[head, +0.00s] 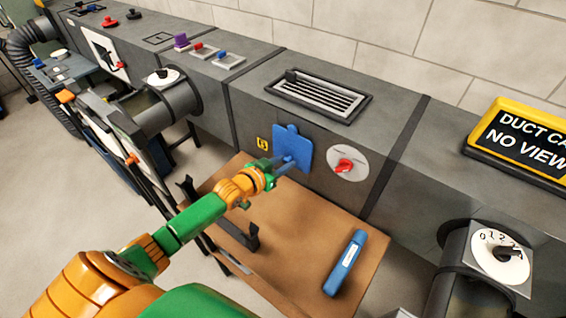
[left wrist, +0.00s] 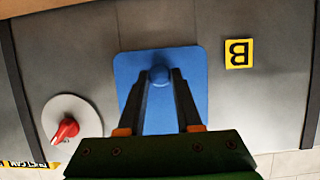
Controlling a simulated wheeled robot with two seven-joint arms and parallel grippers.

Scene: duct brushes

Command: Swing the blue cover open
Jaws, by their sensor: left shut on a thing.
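The blue cover (head: 291,146) sits on the front face of the grey duct, beside a yellow label and a round dial. It lies flat against the duct as far as I can see. In the left wrist view the blue cover (left wrist: 195,75) fills the middle, with a round blue knob (left wrist: 160,75) on it. My left gripper (head: 284,163) reaches the cover, and its two dark fingers (left wrist: 160,82) are shut on the knob, one on each side. My right gripper is not in view.
A white dial with a red handle (head: 345,166) is right of the cover. A brown table (head: 300,265) below holds a blue tool (head: 345,262) and a dark bracket (head: 240,235). A vent grille (head: 318,95) and a yellow-framed sign (head: 520,135) are on top of the duct.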

